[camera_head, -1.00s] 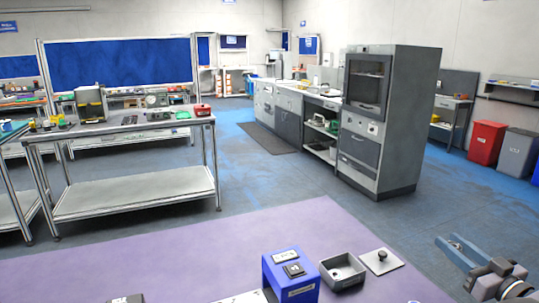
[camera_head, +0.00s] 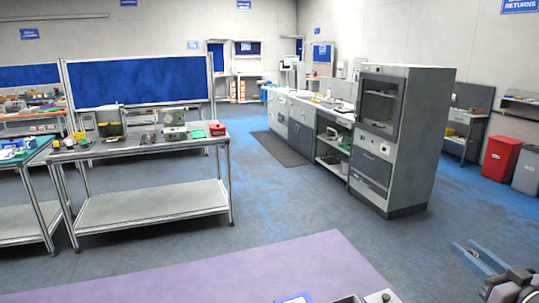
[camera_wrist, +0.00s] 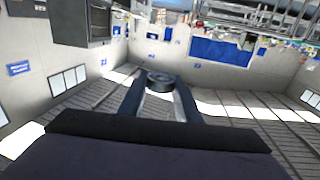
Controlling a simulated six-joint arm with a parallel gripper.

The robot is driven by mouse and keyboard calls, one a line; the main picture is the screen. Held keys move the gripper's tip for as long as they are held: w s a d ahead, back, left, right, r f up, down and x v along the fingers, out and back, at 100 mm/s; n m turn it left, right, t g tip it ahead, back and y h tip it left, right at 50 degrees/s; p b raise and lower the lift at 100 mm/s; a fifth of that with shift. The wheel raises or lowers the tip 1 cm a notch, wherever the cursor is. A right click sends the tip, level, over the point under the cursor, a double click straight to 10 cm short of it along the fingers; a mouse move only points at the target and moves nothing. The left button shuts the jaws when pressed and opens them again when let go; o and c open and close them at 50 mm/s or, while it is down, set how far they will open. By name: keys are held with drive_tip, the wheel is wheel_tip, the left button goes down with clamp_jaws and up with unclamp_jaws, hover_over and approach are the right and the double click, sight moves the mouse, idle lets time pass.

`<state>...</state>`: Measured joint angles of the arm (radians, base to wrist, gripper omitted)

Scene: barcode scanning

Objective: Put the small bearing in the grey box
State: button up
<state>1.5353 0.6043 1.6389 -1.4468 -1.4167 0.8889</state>
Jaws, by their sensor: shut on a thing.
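The small bearing (camera_wrist: 159,81) is a dark ring with a lighter centre, pinched between the fingertips of my gripper (camera_wrist: 161,88) in the wrist view. My gripper (camera_head: 470,252) also shows at the lower right of the head view, raised, with its blue-grey fingers pointing up and left. The grey box (camera_head: 346,299) is cut off by the bottom edge of the head view, so only a sliver of its rim shows and its inside is hidden. My gripper is to the right of the box and apart from it.
A blue block (camera_head: 294,298) is just left of the grey box, mostly cut off. A knobbed plate (camera_head: 380,297) is just right of it. Benches and a grey cabinet (camera_head: 400,140) stand far behind.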

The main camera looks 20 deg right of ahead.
wheel_tip(320, 180, down, 24)
drive_tip(key=b, duration=2.4)
drive_tip(key=shift+f+b, duration=0.3)
drive_tip(key=shift+f, duration=4.5)
drive_tip(key=shift+f, duration=0.15)
drive_tip(key=o, duration=1.1)
drive_tip(key=shift+f+b, duration=0.15)
drive_tip(key=shift+b, duration=0.15)
drive_tip(key=shift+s, duration=0.1)
